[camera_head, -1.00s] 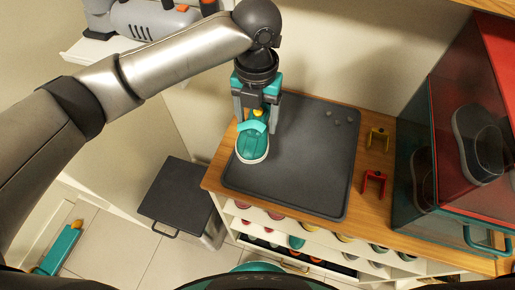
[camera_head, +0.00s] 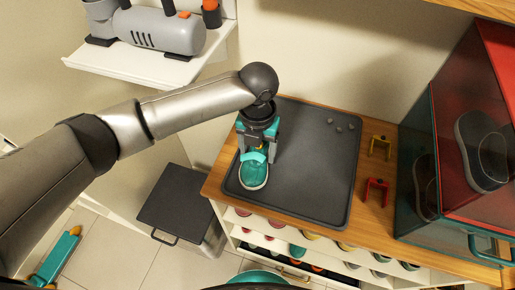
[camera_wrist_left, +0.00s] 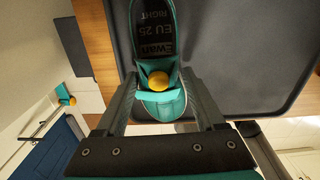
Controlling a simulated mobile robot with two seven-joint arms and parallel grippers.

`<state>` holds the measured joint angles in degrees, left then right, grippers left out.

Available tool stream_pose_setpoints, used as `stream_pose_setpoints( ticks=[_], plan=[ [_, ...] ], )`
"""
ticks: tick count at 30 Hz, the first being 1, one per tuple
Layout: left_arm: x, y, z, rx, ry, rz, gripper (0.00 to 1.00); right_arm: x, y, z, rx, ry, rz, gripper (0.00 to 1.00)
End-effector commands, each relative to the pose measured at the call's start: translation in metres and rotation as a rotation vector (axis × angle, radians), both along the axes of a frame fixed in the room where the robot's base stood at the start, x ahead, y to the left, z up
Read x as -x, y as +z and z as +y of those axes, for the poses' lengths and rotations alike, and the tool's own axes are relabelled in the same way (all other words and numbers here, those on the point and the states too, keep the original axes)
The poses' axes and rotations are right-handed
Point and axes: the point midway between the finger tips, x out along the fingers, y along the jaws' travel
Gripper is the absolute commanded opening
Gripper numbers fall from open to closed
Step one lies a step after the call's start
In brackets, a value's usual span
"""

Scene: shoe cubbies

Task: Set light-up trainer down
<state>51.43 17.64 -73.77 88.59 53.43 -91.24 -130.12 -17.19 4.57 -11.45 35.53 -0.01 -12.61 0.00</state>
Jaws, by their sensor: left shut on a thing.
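The light-up trainer is a teal shoe (camera_head: 254,172) with a pale sole edge and a yellow round piece. My left gripper (camera_head: 257,150) is shut on it, with the toe pointing to the front of the dark tray (camera_head: 310,165). The shoe is over the tray's left part; I cannot tell whether its sole touches the tray. In the left wrist view the shoe (camera_wrist_left: 158,100) sits between the two fingers, and its dark insole reads "Ewan EU 25 RIGHT". My right gripper is not in view.
The tray lies on a wooden-topped shoe cubby (camera_head: 372,205). A yellow bracket (camera_head: 380,147), a red bracket (camera_head: 376,191) and a red-and-teal glass case (camera_head: 450,150) stand to the right. A dark-lidded bin (camera_head: 178,203) stands left. The tray's middle is clear.

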Motion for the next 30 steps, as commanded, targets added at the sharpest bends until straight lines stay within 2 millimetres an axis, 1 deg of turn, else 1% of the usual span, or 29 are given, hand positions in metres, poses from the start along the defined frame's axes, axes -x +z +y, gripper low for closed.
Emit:
stream_pose_setpoints(
  ticks=[2,3,10,19,24,27,30],
  plan=[
    [0.000,-0.003,0.000,0.000,0.000,0.000,0.09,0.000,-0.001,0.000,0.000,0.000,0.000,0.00],
    [0.000,-0.003,0.000,0.000,0.000,0.000,0.73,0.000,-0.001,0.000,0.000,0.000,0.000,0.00],
    [0.000,-0.003,0.000,0.000,0.000,0.000,0.99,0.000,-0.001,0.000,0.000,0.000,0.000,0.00],
    [0.000,-0.003,0.000,0.000,0.000,0.000,1.00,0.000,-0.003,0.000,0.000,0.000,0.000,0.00],
    [0.000,-0.006,0.000,-0.001,-0.001,-0.001,1.00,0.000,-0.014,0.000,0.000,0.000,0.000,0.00],
    [-0.001,0.024,0.000,0.002,-0.001,-0.005,1.00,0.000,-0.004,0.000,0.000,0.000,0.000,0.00],
    [0.001,0.050,0.000,0.001,-0.001,-0.004,1.00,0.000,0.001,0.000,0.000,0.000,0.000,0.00]
  ],
)
